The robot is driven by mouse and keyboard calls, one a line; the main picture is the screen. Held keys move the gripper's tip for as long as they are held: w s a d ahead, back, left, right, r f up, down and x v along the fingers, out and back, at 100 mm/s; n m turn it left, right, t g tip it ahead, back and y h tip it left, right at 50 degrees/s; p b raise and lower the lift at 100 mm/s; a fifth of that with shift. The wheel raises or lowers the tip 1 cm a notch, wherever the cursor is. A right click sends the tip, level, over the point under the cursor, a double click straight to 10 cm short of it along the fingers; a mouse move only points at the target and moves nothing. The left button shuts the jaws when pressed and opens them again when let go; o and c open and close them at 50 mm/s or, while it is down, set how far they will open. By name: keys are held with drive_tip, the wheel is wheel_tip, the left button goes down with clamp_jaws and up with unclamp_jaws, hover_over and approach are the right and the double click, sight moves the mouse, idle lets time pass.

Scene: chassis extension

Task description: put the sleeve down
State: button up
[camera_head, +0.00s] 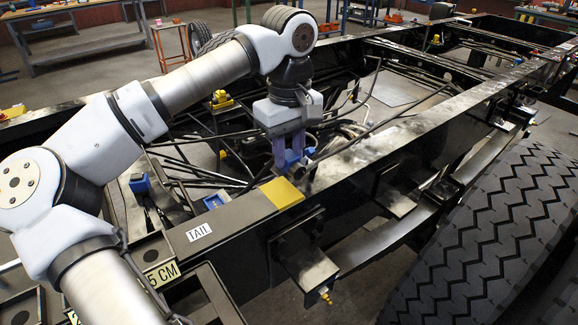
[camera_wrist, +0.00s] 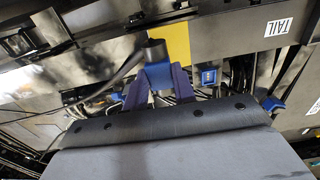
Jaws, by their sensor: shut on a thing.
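My gripper (camera_head: 291,158) hangs over the inner side of the near chassis rail (camera_head: 240,215), with its purple fingers pointing down. It is shut on a small blue sleeve (camera_head: 293,156). In the wrist view, the blue sleeve (camera_wrist: 157,73) sits between the purple fingertips (camera_wrist: 158,82) and overlaps the edge of a yellow patch (camera_wrist: 170,42). In the head view, the yellow patch (camera_head: 281,192) lies on the rail's top, just below and in front of the sleeve. I cannot tell whether the sleeve touches the rail.
Blue parts (camera_head: 140,184) (camera_head: 214,200) sit among cables and hoses inside the frame. A white TAIL label (camera_head: 199,232) is on the rail left of the yellow patch. A large tyre (camera_head: 490,240) fills the right. Brackets (camera_head: 308,265) hang outside the rail. Workbenches stand behind.

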sight(289, 169)
drive_tip(key=shift+f, duration=2.2)
drive_tip(key=shift+f, duration=0.25)
drive_tip(key=o, duration=1)
drive_tip(key=shift+r, duration=0.1)
drive_tip(key=shift+r, duration=0.1)
wheel_tip(289, 169, up, 12)
drive_tip(key=shift+r, duration=0.1)
drive_tip(key=shift+s, duration=0.1)
